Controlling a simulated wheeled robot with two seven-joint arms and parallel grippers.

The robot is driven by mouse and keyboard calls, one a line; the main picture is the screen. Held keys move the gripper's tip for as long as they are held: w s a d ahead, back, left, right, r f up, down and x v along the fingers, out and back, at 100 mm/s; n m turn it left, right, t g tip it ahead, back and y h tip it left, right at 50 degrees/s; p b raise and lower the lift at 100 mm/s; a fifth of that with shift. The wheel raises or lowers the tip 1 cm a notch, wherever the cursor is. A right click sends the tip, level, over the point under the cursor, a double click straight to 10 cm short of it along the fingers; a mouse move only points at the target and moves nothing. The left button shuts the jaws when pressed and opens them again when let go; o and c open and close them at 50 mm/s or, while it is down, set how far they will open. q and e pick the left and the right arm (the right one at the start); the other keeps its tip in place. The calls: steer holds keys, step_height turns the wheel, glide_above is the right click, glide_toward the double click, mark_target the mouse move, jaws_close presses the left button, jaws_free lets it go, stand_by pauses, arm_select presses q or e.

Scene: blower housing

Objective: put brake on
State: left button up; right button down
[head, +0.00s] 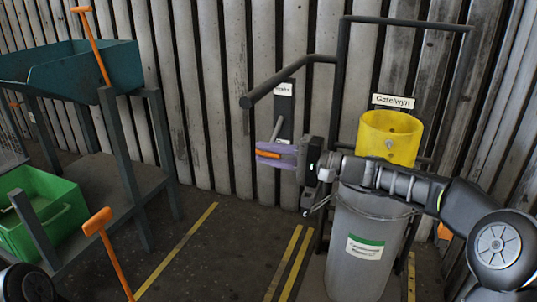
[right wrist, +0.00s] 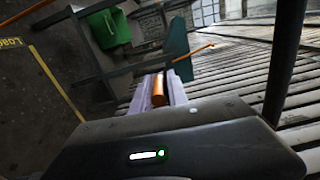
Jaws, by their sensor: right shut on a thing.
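My right gripper (head: 276,155) reaches in from the right, its pale purple fingers shut around an orange handle (head: 267,153). The handle also shows between the fingers in the right wrist view (right wrist: 158,88). A short grey rod (head: 277,128) rises just above the fingers, in front of a dark upright plate (head: 285,112) with a small white label. I cannot tell how the rod and handle join, and part of the handle is hidden by the fingers. No part is clearly marked as the brake. My left gripper is not in view.
A dark tubular frame (head: 343,75) stands around a yellow container (head: 390,137) and a grey bin (head: 365,265), close to my right arm. At left are a teal trough (head: 70,68), a green crate (head: 48,215) and an orange-topped stick (head: 98,221). Floor between is clear.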

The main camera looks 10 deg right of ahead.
steer(key=shift+w+d+f, duration=0.15)
steer(key=shift+w+d, duration=0.1)
steer(key=shift+d, duration=0.15)
steer(key=c, duration=1.4)
jaws_free()
steer(key=shift+w+f, duration=0.1)
steer(key=shift+o, duration=0.2)
steer(key=shift+s+d, duration=0.15)
steer(key=shift+s, duration=0.05)
steer(key=p+v, duration=0.2)
steer(key=v, duration=0.5)
steer(key=shift+s+d, duration=0.1)
